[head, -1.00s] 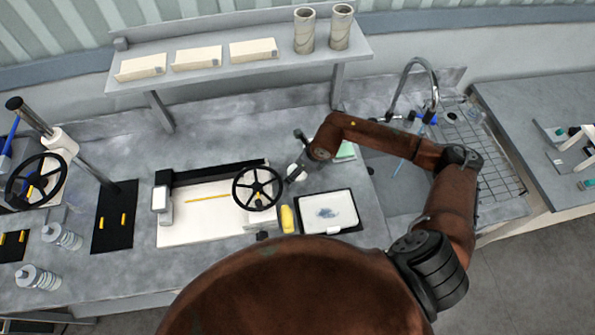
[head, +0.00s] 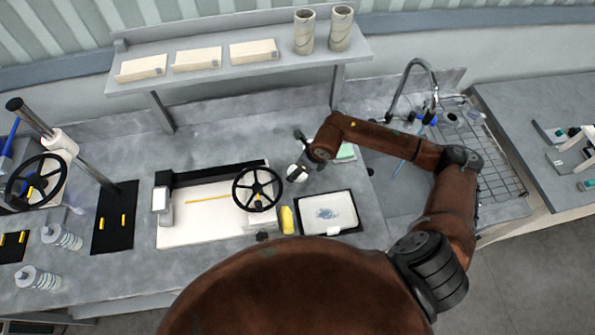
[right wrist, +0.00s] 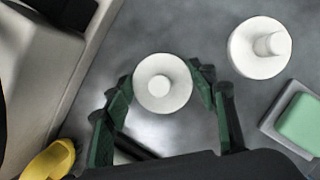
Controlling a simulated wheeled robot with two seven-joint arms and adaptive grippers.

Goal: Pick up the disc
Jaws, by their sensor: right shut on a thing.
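A white round disc (right wrist: 163,84) with a raised centre is between the green fingers of my right gripper (right wrist: 164,82) in the right wrist view. The fingers are shut on its two sides. I cannot tell whether it touches the counter. In the head view a small white round shape (head: 297,173) shows at the end of my right arm, beside the black handwheel; the fingers there are too small to make out. A second white disc (right wrist: 258,48) with a knob stands apart, to the upper right in the wrist view. My left gripper is not in view.
A pale machine with a black handwheel (head: 257,188) stands just left of my right gripper. A yellow object (head: 288,219) and a black-rimmed tray (head: 349,206) are nearer. A green-topped block (right wrist: 300,122) lies to the right. A sink with a tap (head: 412,68) is beyond.

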